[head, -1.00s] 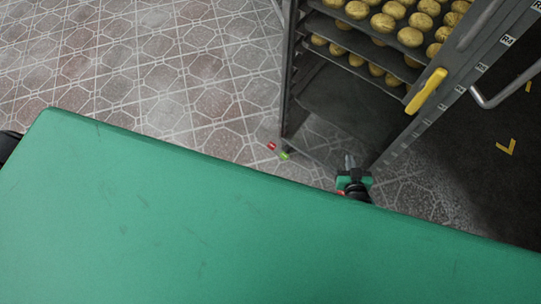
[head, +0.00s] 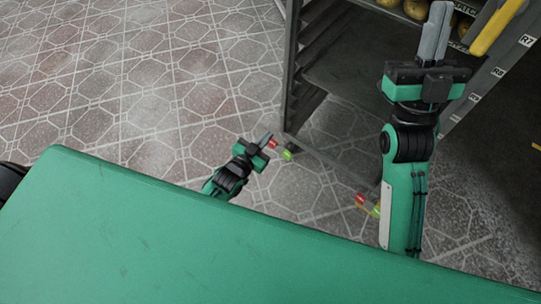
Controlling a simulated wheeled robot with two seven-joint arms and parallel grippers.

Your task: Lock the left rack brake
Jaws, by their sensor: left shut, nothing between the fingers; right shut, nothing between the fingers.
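The left brake of the rack (head: 345,60) has a red pedal (head: 272,143) and a green pedal (head: 288,154) low at the rack's left corner, near the floor. My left gripper (head: 266,137) is shut and empty, its fingertips appearing right beside the red pedal. I cannot tell whether they touch. A second pair, a red pedal (head: 360,198) and a green pedal (head: 376,209), sits at the other lower corner, partly behind my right arm. My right gripper (head: 435,32) is shut and empty, raised in front of the rack.
Round buns (head: 416,9) sit on the rack's upper shelves. A yellow handle (head: 496,27) is at the upper right, close to the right gripper. The tiled floor (head: 130,80) left of the rack is clear. A green surface (head: 150,230) fills the foreground.

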